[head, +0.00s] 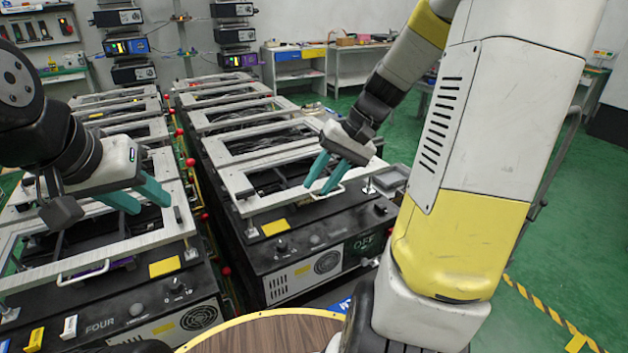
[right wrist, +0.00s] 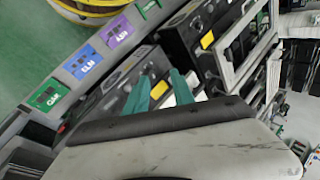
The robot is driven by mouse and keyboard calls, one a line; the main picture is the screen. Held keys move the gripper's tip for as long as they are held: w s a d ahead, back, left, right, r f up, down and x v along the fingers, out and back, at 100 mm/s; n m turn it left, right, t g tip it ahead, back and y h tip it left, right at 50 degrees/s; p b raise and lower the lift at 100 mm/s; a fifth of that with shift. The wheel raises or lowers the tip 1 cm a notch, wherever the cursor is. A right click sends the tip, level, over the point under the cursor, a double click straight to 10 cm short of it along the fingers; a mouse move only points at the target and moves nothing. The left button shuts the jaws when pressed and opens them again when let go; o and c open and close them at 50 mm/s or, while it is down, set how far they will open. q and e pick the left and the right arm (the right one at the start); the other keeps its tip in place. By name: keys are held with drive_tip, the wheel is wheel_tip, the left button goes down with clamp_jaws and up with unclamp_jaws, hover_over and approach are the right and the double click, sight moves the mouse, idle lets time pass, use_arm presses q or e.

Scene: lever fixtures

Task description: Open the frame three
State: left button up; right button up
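The nearest box in the right row carries a hinged-looking light grey frame (head: 240,190) lying flat on top, with a handle (head: 328,191) at its front edge. No number is readable on this box. My right gripper (head: 321,185) is open, fingers pointing down just above that handle; I cannot tell whether they touch it. In the right wrist view its teal fingers (right wrist: 162,98) are apart. The nearest left box, labelled FOUR, has a similar flat frame (head: 182,215) with a handle (head: 83,274). My left gripper (head: 148,200) is open and empty above that frame.
More framed boxes stretch back in two rows, with a narrow gap holding red knobs between them. A round wooden table (head: 265,333) is at the bottom. Coloured labelled panels (right wrist: 83,62) show in the right wrist view. Green floor (head: 560,230) is free at the right.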

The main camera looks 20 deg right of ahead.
drive_tip(key=w+d+f+m+t+y, duration=0.7)
drive_tip(key=w+d+f, duration=0.4)
drive_tip(key=d+f, duration=0.35)
drive_tip(key=w+a+f+n+y, duration=0.1)
drive_tip(key=w+a, duration=0.2)
drive_tip(key=a, duration=0.3)
drive_tip(key=shift+w, duration=0.1)
clamp_jaws()
idle(0.8)
